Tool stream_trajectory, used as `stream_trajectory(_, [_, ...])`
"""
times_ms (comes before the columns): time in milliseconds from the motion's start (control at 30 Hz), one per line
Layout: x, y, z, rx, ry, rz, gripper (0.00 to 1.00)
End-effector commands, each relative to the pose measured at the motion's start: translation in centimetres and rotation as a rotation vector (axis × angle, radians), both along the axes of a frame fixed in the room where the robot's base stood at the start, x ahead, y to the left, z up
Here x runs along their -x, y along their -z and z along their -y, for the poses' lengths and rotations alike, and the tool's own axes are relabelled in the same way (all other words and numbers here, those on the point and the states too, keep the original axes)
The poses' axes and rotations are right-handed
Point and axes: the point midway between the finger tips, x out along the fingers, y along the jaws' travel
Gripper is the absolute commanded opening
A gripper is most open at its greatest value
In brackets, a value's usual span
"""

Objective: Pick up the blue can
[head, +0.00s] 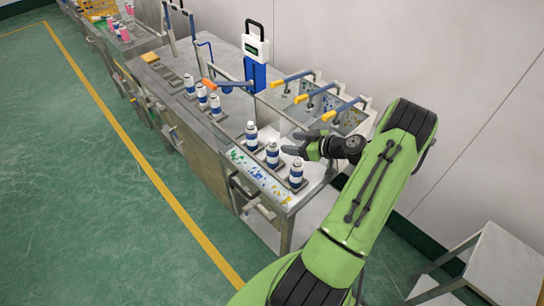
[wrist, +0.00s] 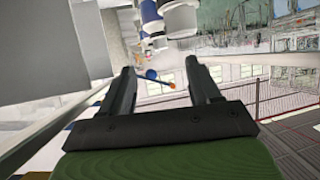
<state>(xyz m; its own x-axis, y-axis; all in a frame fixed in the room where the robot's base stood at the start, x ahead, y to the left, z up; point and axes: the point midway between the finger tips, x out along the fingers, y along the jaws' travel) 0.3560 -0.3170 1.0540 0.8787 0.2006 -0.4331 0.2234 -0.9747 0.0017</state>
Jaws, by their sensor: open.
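Several white cans with blue bands stand upright at the front of the workbench. The near group has a can at its left (head: 251,136), a middle can (head: 272,154) and a right can (head: 296,173). None is all blue, so I cannot tell which one the task names. My gripper (head: 298,143) is open and empty, its fingers pointing left just behind the middle and right cans. In the wrist view my gripper (wrist: 159,66) has nothing between its fingers, and a white-and-blue can (wrist: 181,18) shows beyond the fingertips at the top.
A second group of similar cans (head: 202,96) stands farther left. A blue crimping press (head: 255,75) with an orange-tipped lever rises behind. Open bins with yellow-handled levers (head: 326,90) are at the back right. A wall stands behind, and green floor is clear in front.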

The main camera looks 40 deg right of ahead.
Motion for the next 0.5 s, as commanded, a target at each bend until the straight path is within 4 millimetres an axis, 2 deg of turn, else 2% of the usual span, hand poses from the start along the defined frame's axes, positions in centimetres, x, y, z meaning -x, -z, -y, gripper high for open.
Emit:
stream_trajectory(33, [-0.9,0.4,-0.3,-0.003,-0.003,-0.003,0.62])
stream_trajectory(233, [-3.1,1.5,-0.8,-0.002,-0.001,-0.003,0.62])
stream_trajectory(400, [-5.9,2.9,-1.5,-0.003,-0.002,-0.003,0.62])
stream_trajectory(500, [-6.8,3.4,-1.7,-0.002,0.0,-0.002,0.62])
